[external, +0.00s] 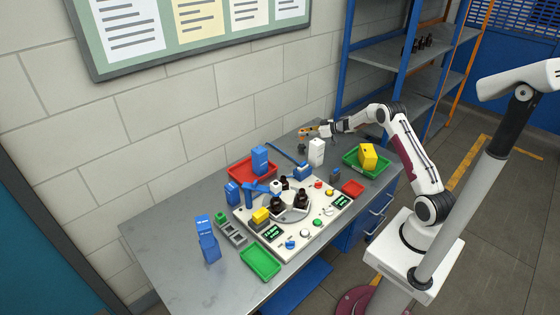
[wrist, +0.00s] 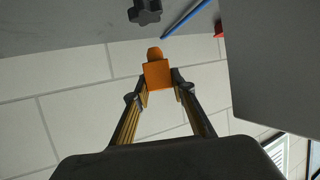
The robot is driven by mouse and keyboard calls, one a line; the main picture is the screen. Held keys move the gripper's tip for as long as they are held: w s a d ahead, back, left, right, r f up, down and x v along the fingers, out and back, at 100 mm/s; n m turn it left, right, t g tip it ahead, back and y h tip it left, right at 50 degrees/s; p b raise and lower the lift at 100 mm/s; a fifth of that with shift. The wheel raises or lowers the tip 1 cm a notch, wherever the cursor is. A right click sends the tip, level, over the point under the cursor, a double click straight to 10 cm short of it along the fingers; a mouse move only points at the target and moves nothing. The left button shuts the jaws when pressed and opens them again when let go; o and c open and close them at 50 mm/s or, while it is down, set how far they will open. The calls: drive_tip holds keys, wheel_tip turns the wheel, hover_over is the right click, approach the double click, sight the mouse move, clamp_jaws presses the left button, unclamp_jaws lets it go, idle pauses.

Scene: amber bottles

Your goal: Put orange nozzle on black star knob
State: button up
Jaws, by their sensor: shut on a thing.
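The orange nozzle (wrist: 157,74) is between my fingertips in the wrist view, and my gripper (wrist: 159,88) is shut on it. The nozzle also shows as a small orange shape in the external view (external: 305,132), at the far back end of the table. The black star knob (wrist: 145,11) is at the top edge of the wrist view, partly cut off and apart from the nozzle in the picture. A small dark shape below my gripper in the external view looks like this knob (external: 302,148).
A white box (external: 317,152) stands close to my gripper. A blue bar (external: 288,155) lies near the knob. A red tray (external: 238,176) with a blue block, a green tray (external: 350,160) with a yellow block, and a panel (external: 270,240) with dark bottles are nearby.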

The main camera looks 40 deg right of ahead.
sight(307, 135)
drive_tip(key=shift+f, duration=1.85)
drive_tip(key=shift+f, duration=0.15)
drive_tip(key=o, duration=1)
